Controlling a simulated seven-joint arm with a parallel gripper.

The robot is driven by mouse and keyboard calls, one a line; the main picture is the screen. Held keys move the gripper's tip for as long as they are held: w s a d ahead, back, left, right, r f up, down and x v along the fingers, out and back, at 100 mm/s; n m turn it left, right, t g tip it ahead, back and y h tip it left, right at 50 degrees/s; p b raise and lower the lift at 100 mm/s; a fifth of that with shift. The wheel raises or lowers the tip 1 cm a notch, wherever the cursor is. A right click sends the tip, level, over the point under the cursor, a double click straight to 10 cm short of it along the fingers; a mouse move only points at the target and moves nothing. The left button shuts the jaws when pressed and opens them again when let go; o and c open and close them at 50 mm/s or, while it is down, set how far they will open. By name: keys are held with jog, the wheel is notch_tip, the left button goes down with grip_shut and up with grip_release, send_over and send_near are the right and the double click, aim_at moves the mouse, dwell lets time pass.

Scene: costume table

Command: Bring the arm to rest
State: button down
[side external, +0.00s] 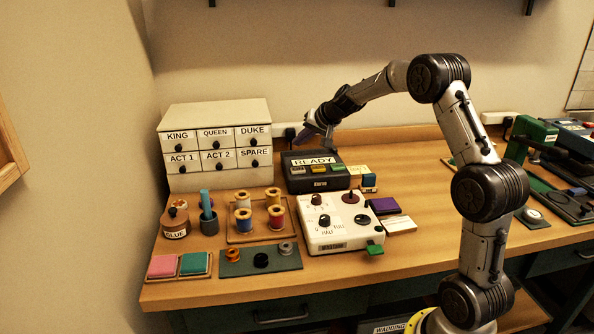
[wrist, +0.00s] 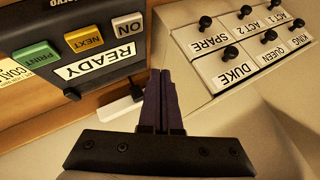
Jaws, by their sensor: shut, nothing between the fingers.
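The black device (side external: 317,172) has a READY display and lies below my gripper; in the wrist view the device (wrist: 85,45) is at upper left with PRINT, NEXT and ON buttons. The cream drawer cabinet (side external: 216,112) stands to the left, its drawers shut; it also shows in the wrist view (wrist: 185,75).
A white control box (side external: 340,232) with knobs stands in front of the black device. A wooden thread tray (side external: 240,238), a glue pot (side external: 175,224) and a green mat (side external: 262,259) lie at left and front. Green equipment (side external: 533,137) stands at right. The air around my arm looks clear.

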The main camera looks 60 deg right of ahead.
jog(key=s+a+r+n+t+y, duration=0.1)
jog(key=a+r+n+t, duration=0.15)
jog(key=a+r, duration=1.05)
jog(key=s+a+r+n+y, duration=0.1)
jog(key=s+a+r+n, duration=0.1)
jog(key=s+a, duration=0.4)
jog(key=s+a+r+n+y, duration=0.1)
jog(key=s+a+r+n, duration=0.15)
jog(key=s+a, duration=0.35)
jog(key=s+a+f+n+g, duration=0.1)
jog(key=s+a+f+n, duration=0.15)
jog(key=s, duration=0.45)
jog(key=s+a+f+n+g, duration=0.1)
jog(key=s+a+f+g, duration=0.15)
jog(key=s, duration=0.55)
jog(key=s+d+f+g+h, duration=0.1)
jog(key=s+d+f+g, duration=0.1)
jog(key=s+f, duration=0.7)
jog(key=shift+d+h, duration=0.3)
jog(key=shift+d, duration=0.05)
